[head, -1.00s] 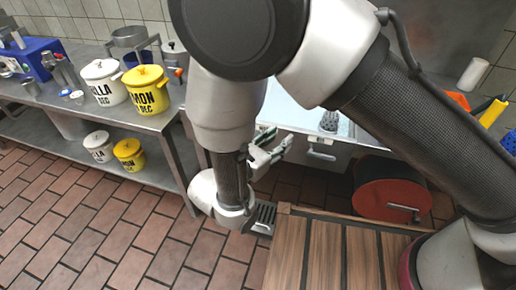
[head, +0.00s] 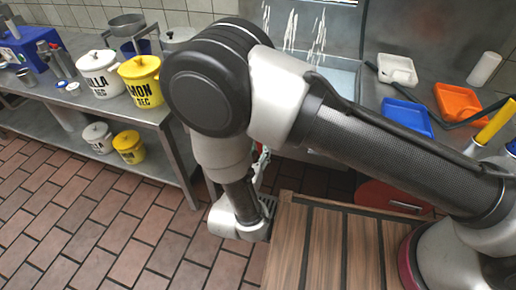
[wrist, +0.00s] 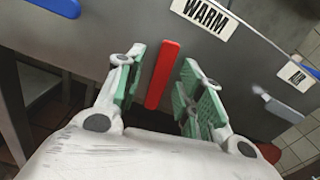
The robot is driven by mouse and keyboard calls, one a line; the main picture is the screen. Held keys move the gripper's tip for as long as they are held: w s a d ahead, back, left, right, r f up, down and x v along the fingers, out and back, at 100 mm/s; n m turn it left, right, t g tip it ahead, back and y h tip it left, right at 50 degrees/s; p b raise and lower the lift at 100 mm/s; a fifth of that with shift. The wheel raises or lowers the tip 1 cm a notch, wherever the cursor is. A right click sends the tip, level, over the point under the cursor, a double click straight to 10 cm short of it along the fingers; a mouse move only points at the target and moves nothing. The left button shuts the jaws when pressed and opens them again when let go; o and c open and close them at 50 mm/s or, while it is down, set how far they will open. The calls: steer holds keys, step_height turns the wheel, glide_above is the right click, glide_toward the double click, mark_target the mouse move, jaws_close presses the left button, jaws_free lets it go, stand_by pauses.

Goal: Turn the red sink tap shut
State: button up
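The red tap lever (wrist: 162,75) is a flat red bar on a grey metal panel in the wrist view. It is close to upright, leaning slightly. My gripper (wrist: 160,88) is open, with one green-padded finger on each side of the lever. Gaps show between the lever and both pads, and I cannot tell how deep the lever sits between them. In the head view my arm hides the lever and most of my gripper; only a sliver of the fingers (head: 262,160) shows.
In the head view, a wooden slatted top (head: 325,245) stands close to my gripper. A red drum (head: 385,200) is to the right. Brick floor is clear at left.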

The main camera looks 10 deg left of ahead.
jaws_close()
